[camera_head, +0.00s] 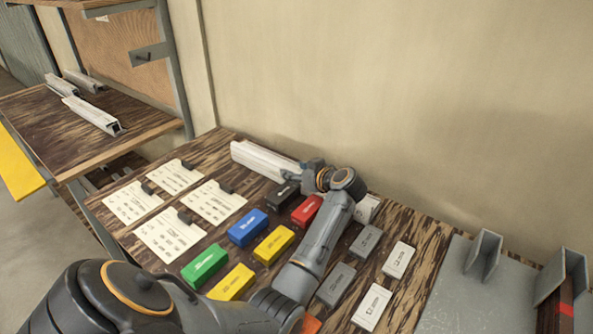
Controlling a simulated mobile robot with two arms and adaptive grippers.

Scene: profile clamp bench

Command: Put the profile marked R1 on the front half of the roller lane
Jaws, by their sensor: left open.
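A long white profile (265,160) lies on the bench along the wall; its right end is partly behind my left gripper (303,179). The gripper is open, at or just above that right end; I cannot tell whether it touches. More pale profiles (92,115) lie on the wooden shelf at the left. No R1 mark is legible on any of them. I cannot make out a roller lane in this view. My right gripper is not in view.
Several coloured blocks (248,228) and grey and white blocks (366,241) stand around my left arm. White cards (168,237) lie at the left of the bench. A grey plate (446,292) with upright brackets (484,255) is at the right.

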